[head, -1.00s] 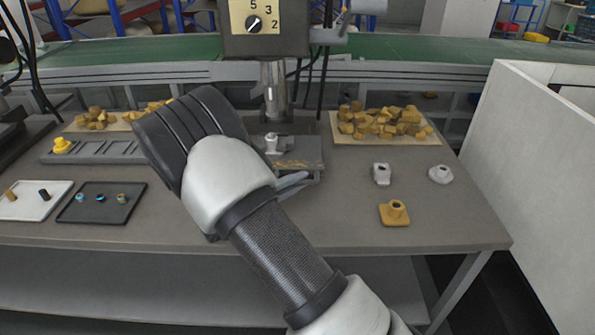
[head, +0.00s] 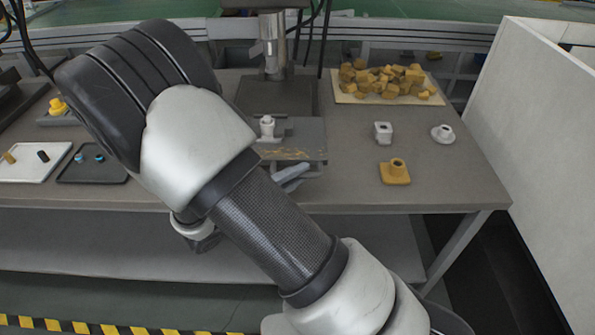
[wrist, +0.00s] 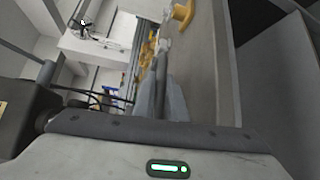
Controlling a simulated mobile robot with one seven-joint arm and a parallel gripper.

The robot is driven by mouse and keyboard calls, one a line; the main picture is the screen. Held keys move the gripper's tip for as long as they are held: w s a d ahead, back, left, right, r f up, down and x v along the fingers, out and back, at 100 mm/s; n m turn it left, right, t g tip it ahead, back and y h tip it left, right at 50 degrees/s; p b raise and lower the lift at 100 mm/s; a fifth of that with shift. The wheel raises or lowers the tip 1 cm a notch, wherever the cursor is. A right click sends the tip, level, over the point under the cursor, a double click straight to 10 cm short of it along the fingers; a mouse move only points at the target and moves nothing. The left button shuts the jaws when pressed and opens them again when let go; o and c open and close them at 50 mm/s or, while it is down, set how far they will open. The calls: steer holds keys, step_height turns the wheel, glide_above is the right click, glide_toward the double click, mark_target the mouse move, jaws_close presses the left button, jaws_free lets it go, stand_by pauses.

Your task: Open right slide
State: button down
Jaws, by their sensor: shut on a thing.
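The right slide (head: 312,140) is a grey plate with a rusty, worn front, carrying a small white fitting (head: 267,127). It stands forward of the dark base (head: 278,95) under the press column. My gripper (head: 298,171) is at the slide's front edge, low and just before it; its blue-grey fingers show past my forearm. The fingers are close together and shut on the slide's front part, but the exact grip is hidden. In the wrist view the fingers (wrist: 165,60) point away over the bench edge.
A white block part (head: 383,132), a round white part (head: 442,133) and a yellow part (head: 395,172) stand to the right on the bench. Yellow pieces lie on a board (head: 345,97) behind. A white wall (head: 530,130) bounds the right. Small trays (head: 32,163) are at left.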

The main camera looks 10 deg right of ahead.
steer(key=shift+w, duration=0.1)
steer(key=c, duration=1.8)
jaws_free()
steer(key=v, duration=1.7)
steer(key=shift+p, duration=0.45)
steer(key=shift+a+r, duration=0.1)
steer(key=shift+r, duration=0.05)
